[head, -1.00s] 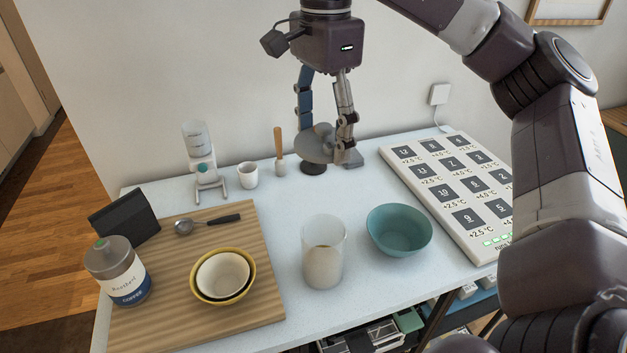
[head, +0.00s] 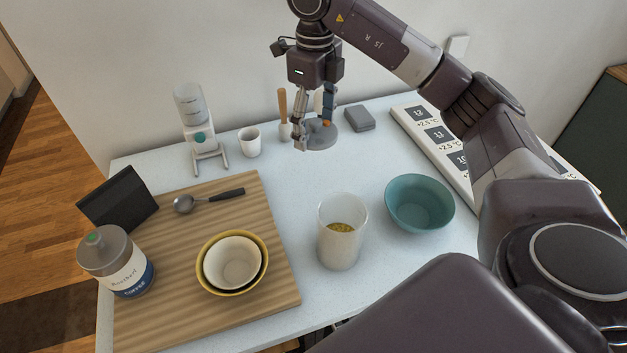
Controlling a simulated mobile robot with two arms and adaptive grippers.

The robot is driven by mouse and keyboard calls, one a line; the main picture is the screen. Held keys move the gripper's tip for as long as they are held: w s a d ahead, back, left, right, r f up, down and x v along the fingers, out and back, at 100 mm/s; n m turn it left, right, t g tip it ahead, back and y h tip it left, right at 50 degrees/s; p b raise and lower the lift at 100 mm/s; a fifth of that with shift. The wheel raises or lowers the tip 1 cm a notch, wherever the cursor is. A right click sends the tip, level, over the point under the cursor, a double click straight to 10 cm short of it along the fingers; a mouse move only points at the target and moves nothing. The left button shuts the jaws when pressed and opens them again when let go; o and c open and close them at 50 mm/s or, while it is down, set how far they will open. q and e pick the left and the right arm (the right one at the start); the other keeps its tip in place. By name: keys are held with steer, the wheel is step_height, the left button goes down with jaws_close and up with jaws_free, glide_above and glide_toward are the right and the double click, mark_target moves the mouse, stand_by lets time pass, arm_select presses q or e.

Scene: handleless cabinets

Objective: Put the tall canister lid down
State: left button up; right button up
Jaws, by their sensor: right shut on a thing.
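The tall canister (head: 341,240) is a frosted, open-topped cylinder with something yellow inside, standing at the front middle of the table. Its lid looks to be the grey disc (head: 322,142) at the back of the table. My right gripper (head: 314,128) is shut on this lid from above, with a finger on either side of its raised middle. The lid is about level, at or very close to the tabletop; I cannot tell whether it touches. My left gripper is not in view.
A small grey box (head: 360,118) sits right of the lid, and a wooden-handled tool (head: 284,112) and white cup (head: 250,142) stand left. A teal bowl (head: 420,205) is right of the canister. A cutting board (head: 185,255) holds nested bowls (head: 232,264) and a coffee jar (head: 118,262).

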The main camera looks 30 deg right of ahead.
steer(key=p, duration=0.2)
glide_above(314, 189)
step_height(314, 189, down, 12)
steer(key=shift+d+f, duration=0.1)
steer(key=shift+f, duration=0.05)
step_height(314, 189, down, 4)
steer(key=shift+p, duration=0.75)
steer(key=shift+f, duration=0.3)
steer(key=shift+f, duration=0.2)
steer(key=o, duration=1.2)
steer(key=shift+c, duration=0.2)
steer(key=shift+r, duration=0.15)
